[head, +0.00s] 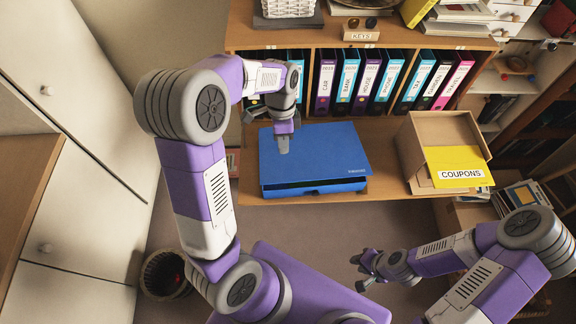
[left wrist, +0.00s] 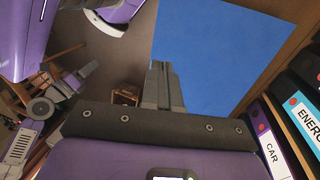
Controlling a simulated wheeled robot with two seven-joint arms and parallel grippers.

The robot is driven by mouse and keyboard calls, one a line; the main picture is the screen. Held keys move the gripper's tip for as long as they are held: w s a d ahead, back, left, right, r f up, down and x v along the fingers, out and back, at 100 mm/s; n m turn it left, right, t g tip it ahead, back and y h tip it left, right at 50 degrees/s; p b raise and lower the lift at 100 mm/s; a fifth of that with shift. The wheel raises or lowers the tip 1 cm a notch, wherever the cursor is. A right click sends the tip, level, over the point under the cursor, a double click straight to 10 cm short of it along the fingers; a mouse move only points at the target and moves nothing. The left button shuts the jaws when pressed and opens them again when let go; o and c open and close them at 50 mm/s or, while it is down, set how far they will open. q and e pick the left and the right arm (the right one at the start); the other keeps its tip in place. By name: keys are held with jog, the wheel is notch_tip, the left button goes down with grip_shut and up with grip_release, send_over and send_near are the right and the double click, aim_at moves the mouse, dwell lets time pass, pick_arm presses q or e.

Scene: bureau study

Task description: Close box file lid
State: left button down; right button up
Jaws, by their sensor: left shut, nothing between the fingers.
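The blue box file (head: 325,155) lies on the wooden desk. In the left wrist view the shut fingers (left wrist: 163,88) overlap the left edge of the blue lid (left wrist: 220,50). My right gripper (head: 362,271) is open and empty, low in front of the desk.
A row of ring binders (head: 370,78) stands in the shelf behind the box file. A waste basket (head: 165,275) is on the floor at left.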

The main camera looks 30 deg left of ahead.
aim_at(285, 180)
pick_arm(q)
jog(key=b+x, duration=0.1)
jog(key=x, duration=1.1)
jog(key=b+x, duration=0.3)
jog(key=shift+s+f, duration=0.1)
jog(key=shift+f, duration=0.25)
jog(key=shift+r, duration=0.1)
